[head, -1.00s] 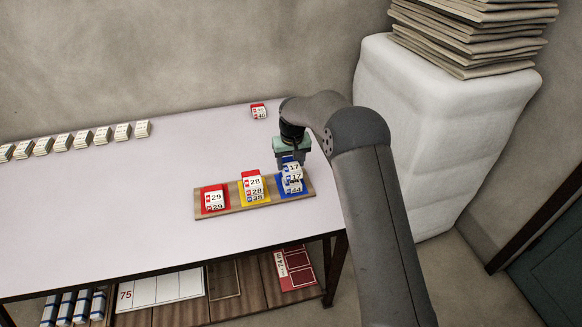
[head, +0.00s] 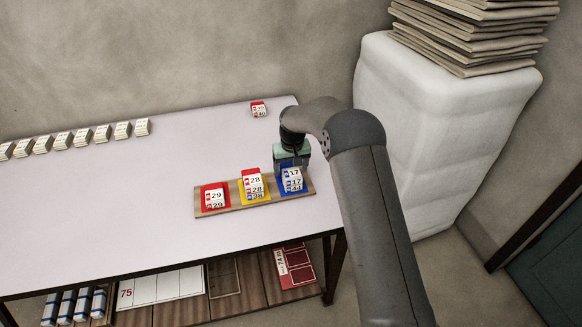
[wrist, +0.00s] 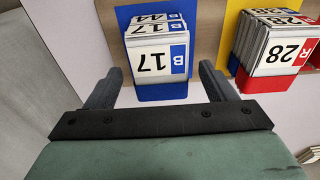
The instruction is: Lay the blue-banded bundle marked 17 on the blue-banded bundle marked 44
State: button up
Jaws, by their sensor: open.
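The blue-banded bundle marked 17 (head: 292,173) lies on top of the blue-banded bundle marked 44 (head: 295,188) in the blue holder at the right end of the wooden board. In the wrist view the 17 bundle (wrist: 157,62) faces me, with the label of the 44 bundle (wrist: 152,17) showing behind it. My gripper (head: 291,163) is just behind the stack. In the wrist view its fingers (wrist: 162,68) are spread, one on each side of the 17 bundle, with gaps visible. Much of the 44 bundle is hidden beneath.
A yellow holder (head: 242,197) with bundles marked 28 and 38 stands close beside the blue one. A red holder (head: 206,187) with bundles marked 29 is farther left. A red-banded bundle marked 40 (head: 259,110) lies at the back.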

aim_at(292, 173)
notch_tip(292, 173, up, 12)
jog(key=s+b, duration=0.1)
jog(key=shift+s+d+r, duration=0.15)
jog(key=shift+s+d, duration=0.1)
jog(key=s+d+r+m, duration=0.1)
jog(key=s+d+r, duration=0.35)
jog(key=s, duration=0.35)
jog(key=s+d+r, duration=0.3)
jog(key=s+d, duration=0.3)
jog(key=s, duration=0.2)
jog(key=s+d+f+m, duration=0.1)
jog(key=s+d, duration=0.3)
jog(key=s, duration=0.8)
jog(key=s+d+f+m+g, duration=0.1)
jog(key=s+d+f, duration=0.1)
jog(key=s, duration=1.1)
jog(key=shift+s+d, duration=0.2)
jog(key=shift+d, duration=0.65)
